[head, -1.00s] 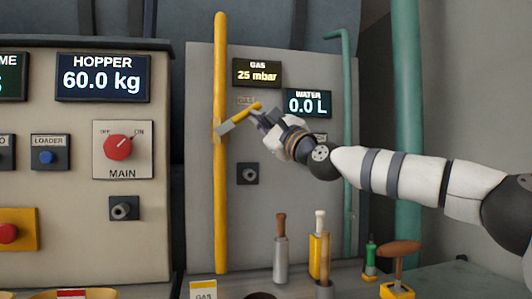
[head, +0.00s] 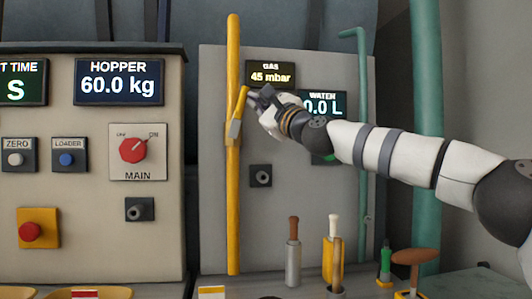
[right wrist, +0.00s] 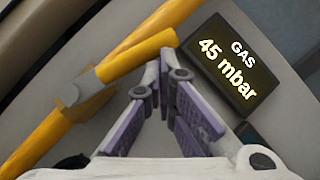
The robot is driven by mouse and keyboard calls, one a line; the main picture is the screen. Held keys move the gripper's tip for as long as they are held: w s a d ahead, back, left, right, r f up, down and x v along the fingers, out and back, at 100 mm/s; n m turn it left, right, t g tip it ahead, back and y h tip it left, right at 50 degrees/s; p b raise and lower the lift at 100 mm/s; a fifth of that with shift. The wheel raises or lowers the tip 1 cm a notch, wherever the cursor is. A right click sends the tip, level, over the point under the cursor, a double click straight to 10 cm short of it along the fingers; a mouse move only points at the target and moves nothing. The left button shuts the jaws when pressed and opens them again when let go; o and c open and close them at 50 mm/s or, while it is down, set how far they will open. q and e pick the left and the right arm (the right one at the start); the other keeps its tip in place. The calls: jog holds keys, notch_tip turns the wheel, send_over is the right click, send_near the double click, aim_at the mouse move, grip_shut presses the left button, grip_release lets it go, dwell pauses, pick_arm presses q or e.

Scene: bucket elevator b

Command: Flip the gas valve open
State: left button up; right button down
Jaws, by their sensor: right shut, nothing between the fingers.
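The gas valve's yellow handle (head: 240,104) stands steeply at the yellow gas pipe (head: 233,200), its top leaning a little right. In the right wrist view the handle (right wrist: 136,56) crosses in front of my fingers. My right gripper (head: 254,97) is shut and empty, with its fingertips just right of the handle's upper end. In the right wrist view the fingertips (right wrist: 165,62) meet right by the handle's end; whether they touch it I cannot tell. The gas display (head: 270,75) reads 45 mbar. My left gripper is not in view.
The water display (head: 322,105) is partly covered by my right arm. A control panel with a red MAIN knob (head: 133,149) stands to the left. A green pipe (head: 426,60) rises at the right. Several upright tool handles (head: 293,250) stand below.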

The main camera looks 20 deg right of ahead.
jog(key=shift+a+r, duration=0.25)
jog(key=shift+a, duration=0.1)
jog(key=shift+w+a+r, duration=0.1)
jog(key=shift+a, duration=0.15)
dwell(0.6)
